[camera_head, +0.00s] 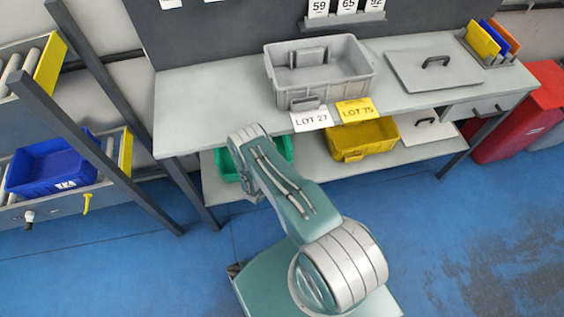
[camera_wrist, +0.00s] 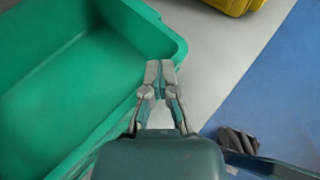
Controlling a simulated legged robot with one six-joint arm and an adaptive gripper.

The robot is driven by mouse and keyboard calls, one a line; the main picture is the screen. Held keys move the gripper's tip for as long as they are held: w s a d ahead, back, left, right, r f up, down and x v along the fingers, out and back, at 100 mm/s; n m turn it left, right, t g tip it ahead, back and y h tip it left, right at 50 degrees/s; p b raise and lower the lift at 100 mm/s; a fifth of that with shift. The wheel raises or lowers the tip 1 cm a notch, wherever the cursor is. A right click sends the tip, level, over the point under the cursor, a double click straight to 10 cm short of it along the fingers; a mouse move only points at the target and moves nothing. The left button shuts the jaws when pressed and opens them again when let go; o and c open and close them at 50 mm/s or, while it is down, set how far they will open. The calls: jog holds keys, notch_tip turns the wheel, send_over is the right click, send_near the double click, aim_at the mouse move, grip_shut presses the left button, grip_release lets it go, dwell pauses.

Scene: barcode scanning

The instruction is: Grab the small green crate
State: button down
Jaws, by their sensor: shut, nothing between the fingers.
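The small green crate (camera_head: 278,152) sits on the lower shelf of the workbench, partly hidden behind my arm. In the wrist view the empty green crate (camera_wrist: 70,75) fills the left side, and its rim runs close by my fingers. My gripper (camera_wrist: 160,66) is shut with nothing between its fingertips. The fingertips appear over or beside the crate's right rim; I cannot tell whether they touch it.
A yellow crate (camera_head: 362,140) stands right of the green one on the lower shelf (camera_head: 405,157). Above is the bench top (camera_head: 210,100) with a large grey crate (camera_head: 330,88). A rack upright (camera_head: 95,135) and a blue crate (camera_head: 55,166) are at left.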

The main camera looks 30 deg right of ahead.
jog(key=s+a, duration=0.3)
jog(key=a, duration=0.4)
jog(key=shift+s+a+f, duration=0.15)
jog(key=shift+s+f, duration=0.05)
jog(key=shift+s, duration=0.1)
jog(key=shift+d, duration=0.35)
jog(key=shift+w+a, duration=0.1)
jog(key=shift+a, duration=0.1)
jog(key=shift+d, duration=0.1)
jog(key=shift+r, duration=0.1)
